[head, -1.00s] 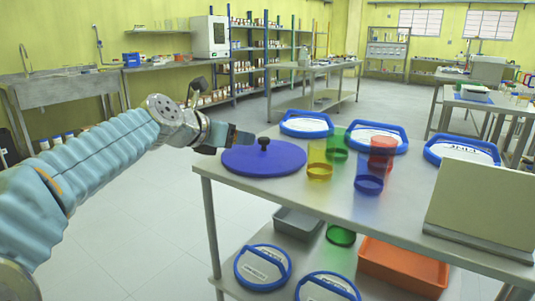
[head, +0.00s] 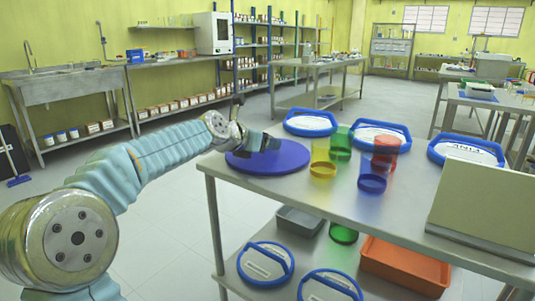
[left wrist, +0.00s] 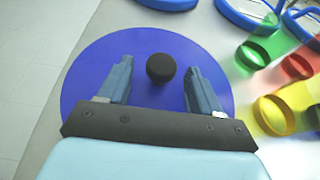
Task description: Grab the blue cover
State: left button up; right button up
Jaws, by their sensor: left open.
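The blue cover (head: 290,157) is a flat round disc lying at the left end of the metal table. In the left wrist view the cover (left wrist: 85,80) fills the middle, with a round black knob (left wrist: 161,68) at its centre. My left gripper (head: 268,142) is over the cover. In the left wrist view the left gripper (left wrist: 160,76) is open, its fingers on either side of the knob with clear gaps. In the head view the gripper hides the knob. My right gripper is not in view.
Yellow (head: 322,160), green (head: 340,142), red (head: 385,151) and blue (head: 372,178) transparent cylinders stand right of the cover on the table (head: 310,205). Several blue-rimmed lids (head: 310,123) lie behind. A beige panel (head: 485,208) stands at the right. A lower shelf holds an orange bin (head: 405,267).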

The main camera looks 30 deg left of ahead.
pick_arm(q)
jog(key=shift+r, duration=0.1)
grip_shut()
